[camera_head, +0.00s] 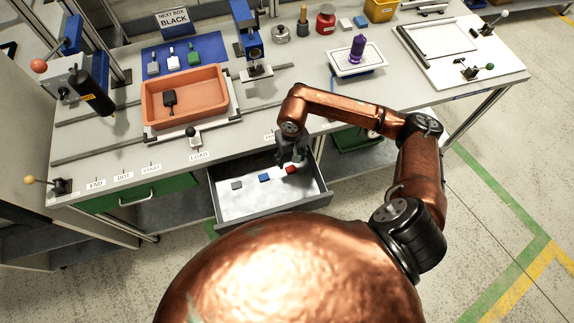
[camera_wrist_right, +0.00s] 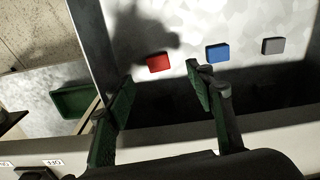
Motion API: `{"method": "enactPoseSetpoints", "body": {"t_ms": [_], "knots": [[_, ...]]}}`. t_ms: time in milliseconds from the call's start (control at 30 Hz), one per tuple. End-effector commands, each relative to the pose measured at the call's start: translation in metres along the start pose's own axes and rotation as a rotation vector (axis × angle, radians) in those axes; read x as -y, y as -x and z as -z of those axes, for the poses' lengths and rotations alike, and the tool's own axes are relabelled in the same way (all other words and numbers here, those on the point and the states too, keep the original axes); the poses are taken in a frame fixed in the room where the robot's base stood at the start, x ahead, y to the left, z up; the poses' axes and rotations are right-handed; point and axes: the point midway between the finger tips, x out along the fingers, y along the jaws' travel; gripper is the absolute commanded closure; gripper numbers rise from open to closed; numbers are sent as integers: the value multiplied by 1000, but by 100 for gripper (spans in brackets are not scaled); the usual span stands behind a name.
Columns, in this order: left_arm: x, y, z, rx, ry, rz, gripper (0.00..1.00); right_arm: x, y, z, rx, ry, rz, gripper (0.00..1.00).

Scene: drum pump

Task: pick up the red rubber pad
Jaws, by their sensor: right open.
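The red rubber pad (camera_head: 291,170) lies in the open drawer (camera_head: 222,212), at the right end of a row of three pads in the head view. It also shows in the right wrist view (camera_wrist_right: 158,62), beyond and between my open fingertips. My right gripper (camera_head: 293,157) hangs over the back of the drawer near the red pad. In the wrist view its two green-padded fingers (camera_wrist_right: 160,92) are spread apart with nothing between them. My left gripper is not in view.
A blue pad (camera_head: 264,178) and a grey pad (camera_head: 237,186) lie beside the red one. The drawer's side walls and the bench edge (camera_head: 180,153) are close to my gripper. An orange tray (camera_head: 152,97) stands on the bench. The drawer's front floor is clear.

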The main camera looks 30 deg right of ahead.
Motion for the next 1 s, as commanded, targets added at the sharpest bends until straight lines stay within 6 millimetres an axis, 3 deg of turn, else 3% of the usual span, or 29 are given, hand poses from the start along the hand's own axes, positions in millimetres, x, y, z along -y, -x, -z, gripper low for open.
{"method": "enactPoseSetpoints", "body": {"t_ms": [33,133,467,700,1000], "knots": [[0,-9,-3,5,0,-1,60,-1,-11,-1,5,-2,-1,51],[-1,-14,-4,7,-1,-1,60,-3,-19,-2,8,-5,-2,51],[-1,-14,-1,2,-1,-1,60,-9,-50,-6,10,-17,-1,51],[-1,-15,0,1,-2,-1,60,-11,-84,-6,9,-16,1,51],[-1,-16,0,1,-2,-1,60,-11,-94,-5,6,-13,-1,51]]}}
